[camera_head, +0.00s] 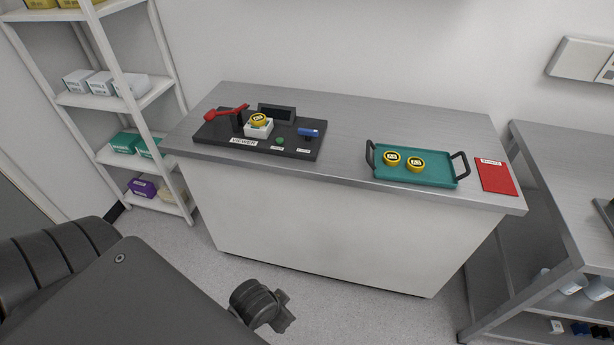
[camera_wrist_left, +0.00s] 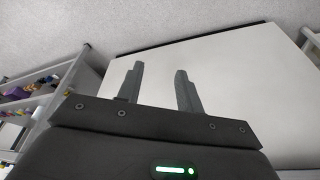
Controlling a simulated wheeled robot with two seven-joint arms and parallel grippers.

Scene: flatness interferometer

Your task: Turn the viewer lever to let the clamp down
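The viewer is a black base plate (camera_head: 215,134) on the left of the steel bench, with a label reading VIEWER at its front. A red arm (camera_head: 227,112), which looks like the clamp, sits raised on a dark post at its left. Beside it a yellow-rimmed round piece (camera_head: 258,119) rests on a white block (camera_head: 258,131). A blue lever handle (camera_head: 309,132) lies to the right, near a green button (camera_head: 280,140). My left gripper (camera_wrist_left: 160,72) is open and empty, its fingers apart before the bench's white front panel.
A teal tray (camera_head: 435,180) with black handles holds two yellow-rimmed round pieces (camera_head: 391,158) (camera_head: 415,164). A red card (camera_head: 496,177) lies right of it. The bench top (camera_head: 345,135) between viewer and tray is clear. A shelf (camera_head: 140,95) stands left, another steel table (camera_head: 565,190) right.

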